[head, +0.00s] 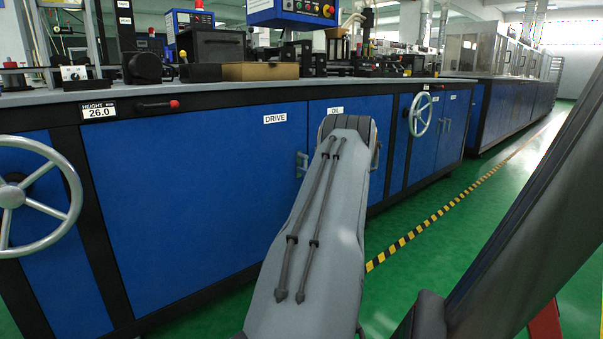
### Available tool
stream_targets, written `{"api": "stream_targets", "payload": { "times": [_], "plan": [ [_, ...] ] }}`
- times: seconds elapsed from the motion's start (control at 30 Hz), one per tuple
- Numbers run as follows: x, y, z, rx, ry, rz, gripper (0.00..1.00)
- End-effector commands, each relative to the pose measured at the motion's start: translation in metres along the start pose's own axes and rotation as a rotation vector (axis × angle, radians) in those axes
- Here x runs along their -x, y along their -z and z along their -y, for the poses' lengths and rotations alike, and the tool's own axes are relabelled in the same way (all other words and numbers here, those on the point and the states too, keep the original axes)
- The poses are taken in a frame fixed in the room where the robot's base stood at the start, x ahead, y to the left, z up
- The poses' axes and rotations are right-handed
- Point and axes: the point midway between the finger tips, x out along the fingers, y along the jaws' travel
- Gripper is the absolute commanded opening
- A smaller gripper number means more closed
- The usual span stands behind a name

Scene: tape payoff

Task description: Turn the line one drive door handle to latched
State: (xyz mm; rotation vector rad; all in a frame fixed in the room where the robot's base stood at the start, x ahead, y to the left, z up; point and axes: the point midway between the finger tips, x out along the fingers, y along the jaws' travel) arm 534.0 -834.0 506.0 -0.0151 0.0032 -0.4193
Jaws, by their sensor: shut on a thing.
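The blue drive door (230,180) carries a white DRIVE label (275,118) and looks closed, flush with the cabinet front. A small grey handle (301,165) shows at its right edge, just left of my arm. Its exact angle is too small to tell. My arm reaches forward from the bottom centre toward the cabinet and covers part of the front to the right of this handle. My gripper is hidden behind the arm's far end, so its jaws and what they touch do not show.
The oil door's label (336,110) shows above my arm, with a grey handle (376,156) to its right. Handwheels stand out at the left (30,190) and right (420,114). Green floor (470,240) is clear at right.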

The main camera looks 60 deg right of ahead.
Motion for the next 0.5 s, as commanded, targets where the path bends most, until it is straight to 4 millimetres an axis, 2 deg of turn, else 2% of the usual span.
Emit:
{"api": "stream_targets", "payload": {
  "times": [0.13, 0.17, 0.27, 0.5],
  "plan": [
    [-0.0002, -0.0001, 0.0003, 0.002, 0.001, -0.001, 0.00],
    [-0.0002, -0.0001, 0.0003, 0.002, 0.001, -0.001, 0.15],
    [-0.0002, -0.0002, 0.0001, 0.001, 0.001, 0.000, 0.31],
    [-0.0008, -0.0004, -0.0010, 0.000, 0.000, 0.000, 0.31]
  ]
}}
